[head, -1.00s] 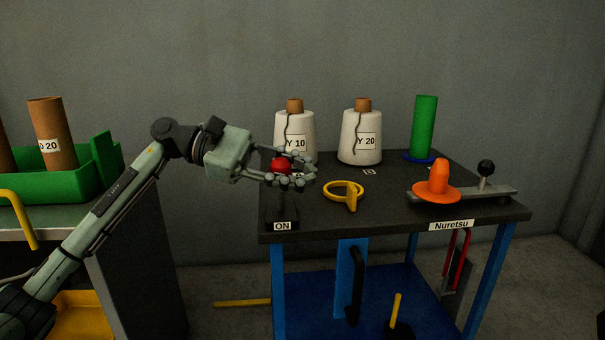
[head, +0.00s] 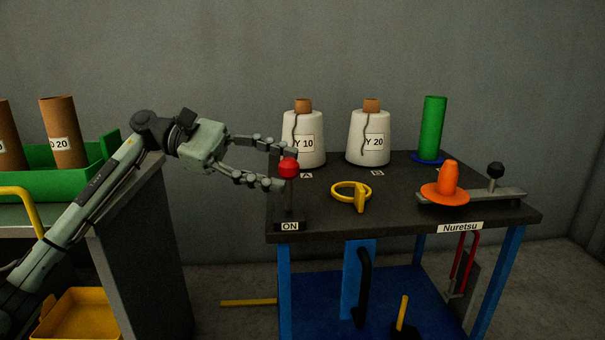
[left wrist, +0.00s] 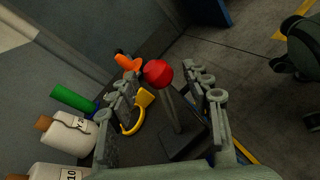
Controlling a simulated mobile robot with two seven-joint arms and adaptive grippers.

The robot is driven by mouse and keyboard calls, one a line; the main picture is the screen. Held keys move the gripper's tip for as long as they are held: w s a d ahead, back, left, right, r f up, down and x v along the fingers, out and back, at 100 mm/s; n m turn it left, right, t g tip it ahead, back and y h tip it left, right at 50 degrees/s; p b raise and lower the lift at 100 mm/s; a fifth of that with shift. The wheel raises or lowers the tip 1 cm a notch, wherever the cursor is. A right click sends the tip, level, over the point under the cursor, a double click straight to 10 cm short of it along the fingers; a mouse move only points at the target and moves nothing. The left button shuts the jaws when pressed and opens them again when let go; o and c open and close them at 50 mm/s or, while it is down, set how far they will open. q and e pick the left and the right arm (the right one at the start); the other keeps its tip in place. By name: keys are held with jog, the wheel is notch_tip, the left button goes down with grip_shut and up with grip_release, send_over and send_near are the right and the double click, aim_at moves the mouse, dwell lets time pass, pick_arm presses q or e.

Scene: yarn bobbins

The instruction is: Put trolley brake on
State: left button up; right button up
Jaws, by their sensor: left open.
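The trolley (head: 405,217) has a dark top and blue legs. At its front left corner stands a lever with a red ball knob (head: 288,168), on a base with an ON label (head: 289,226). The lever looks roughly upright in the head view. My left gripper (head: 279,166) is open, its fingertips just left of and around the knob. In the left wrist view the red knob (left wrist: 158,73) and its stem show between the two spread fingers (left wrist: 168,92), with no clear grip on it. My right gripper is not in view.
Two white yarn cones (head: 304,140) (head: 369,138), a yellow ring (head: 351,191), a green tube (head: 432,125) and an orange cone (head: 447,180) stand on the trolley. A green crate (head: 95,180) with brown tubes is at left. A gap separates the left bench from the trolley.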

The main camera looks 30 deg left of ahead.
pick_arm(q)
jog(key=v, duration=0.5)
jog(key=shift+s+a, duration=0.1)
jog(key=shift+a, duration=0.3)
